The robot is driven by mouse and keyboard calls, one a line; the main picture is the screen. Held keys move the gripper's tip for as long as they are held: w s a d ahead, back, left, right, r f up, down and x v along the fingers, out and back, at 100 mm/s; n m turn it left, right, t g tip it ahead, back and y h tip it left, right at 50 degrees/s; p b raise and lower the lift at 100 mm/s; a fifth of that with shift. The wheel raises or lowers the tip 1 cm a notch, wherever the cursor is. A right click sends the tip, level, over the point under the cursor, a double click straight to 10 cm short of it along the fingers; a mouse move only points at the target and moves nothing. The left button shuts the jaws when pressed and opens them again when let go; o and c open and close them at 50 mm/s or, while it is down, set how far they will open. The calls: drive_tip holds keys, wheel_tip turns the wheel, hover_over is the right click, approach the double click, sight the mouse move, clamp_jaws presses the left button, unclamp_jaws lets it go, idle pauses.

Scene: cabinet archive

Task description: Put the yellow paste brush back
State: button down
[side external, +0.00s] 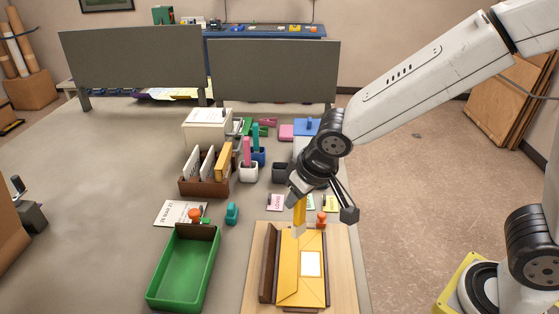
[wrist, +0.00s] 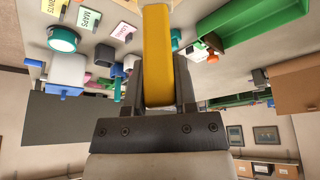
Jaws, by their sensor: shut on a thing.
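The yellow paste brush (side external: 299,214) is upright in my gripper (side external: 303,196), over the far end of a yellow envelope (side external: 287,258). Whether its lower end touches the envelope is unclear. In the wrist view the brush (wrist: 158,45) is a thick yellow bar between the two dark fingers of my gripper (wrist: 159,92), which is shut on it. Behind it and to the left stand a white cup (side external: 248,173) with a pink-handled thing in it, a blue cup (side external: 258,157) and a dark cup (side external: 279,173), which looks empty.
The envelope lies on a wooden board (side external: 344,270). Small coloured label cards (side external: 275,202) lie just beyond it. A green tray (side external: 182,270), a brown card rack (side external: 204,186) and a teal object (side external: 232,212) stand to the left. Grey partitions (side external: 274,72) close the back.

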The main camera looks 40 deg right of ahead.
drive_tip(key=w+d+r+n+y, duration=0.1)
drive_tip(key=w+d+n, duration=0.3)
drive_tip(key=w+d, duration=0.4)
drive_tip(key=w+d+n+g+y, duration=0.1)
drive_tip(key=w+d+n, duration=0.3)
drive_tip(key=w+d, duration=0.5)
drive_tip(key=shift+w+d+r+y, duration=0.2)
drive_tip(key=shift+w+r+y, duration=0.25)
drive_tip(key=shift+w, duration=3.8)
drive_tip(key=shift+f, duration=0.1)
wheel_tip(320, 180, down, 10)
drive_tip(key=shift+r, duration=0.25)
drive_tip(key=shift+f, duration=0.15)
drive_tip(key=shift+c, duration=2)
unclamp_jaws()
